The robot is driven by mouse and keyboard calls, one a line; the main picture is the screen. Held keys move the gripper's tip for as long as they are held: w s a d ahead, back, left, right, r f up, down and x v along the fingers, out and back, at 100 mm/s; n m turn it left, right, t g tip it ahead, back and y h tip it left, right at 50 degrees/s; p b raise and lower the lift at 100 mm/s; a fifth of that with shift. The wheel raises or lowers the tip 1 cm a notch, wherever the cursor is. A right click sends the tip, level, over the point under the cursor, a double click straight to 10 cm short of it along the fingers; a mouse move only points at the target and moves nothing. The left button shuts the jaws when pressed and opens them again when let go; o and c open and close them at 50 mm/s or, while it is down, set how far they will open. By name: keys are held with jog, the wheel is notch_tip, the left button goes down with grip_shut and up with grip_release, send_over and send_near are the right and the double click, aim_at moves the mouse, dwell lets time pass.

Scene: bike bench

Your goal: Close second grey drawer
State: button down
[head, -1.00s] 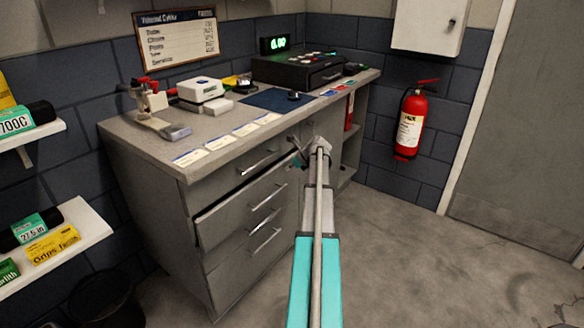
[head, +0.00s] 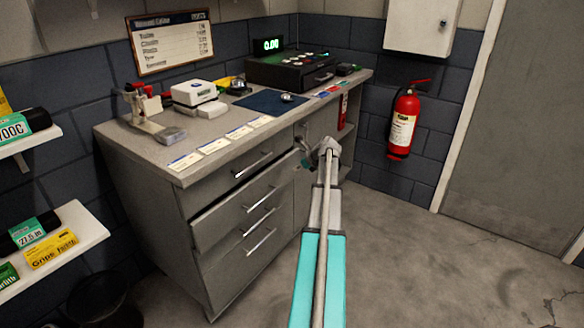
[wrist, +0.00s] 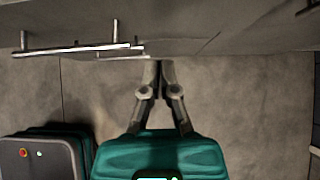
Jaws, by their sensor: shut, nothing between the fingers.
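The grey drawer unit (head: 150,205) has a column of drawers with bar handles. The second grey drawer (head: 225,218) is below the top drawer (head: 215,183). A thin strip along its top edge shows, so it seems to stand slightly proud, nearly closed. My gripper (head: 305,160) is at the right end of the second drawer's front, close to the face. In the wrist view my gripper (wrist: 158,66) has its fingers together and empty, with tips at a grey drawer front. I cannot tell whether they touch. A bar handle (wrist: 80,50) lies left of the fingers.
The worktop (head: 225,140) carries a cash drawer (head: 285,72), a white device (head: 194,93) and cards. A fire extinguisher (head: 403,122) hangs on the right wall. Shelves (head: 75,240) stand left, near a black bin (head: 105,300). The floor (head: 420,270) on the right is clear.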

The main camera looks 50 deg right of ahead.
jog(key=p+v, duration=0.3)
jog(key=v, duration=0.3)
jog(key=shift+p, duration=0.3)
jog(key=a, duration=0.8)
jog(key=shift+b, duration=0.35)
jog(key=shift+f, duration=0.15)
jog(key=b, duration=0.7)
send_near(267, 180)
notch_tip(267, 180, down, 5)
jog(key=w, duration=0.3)
jog(key=shift+w, duration=0.85)
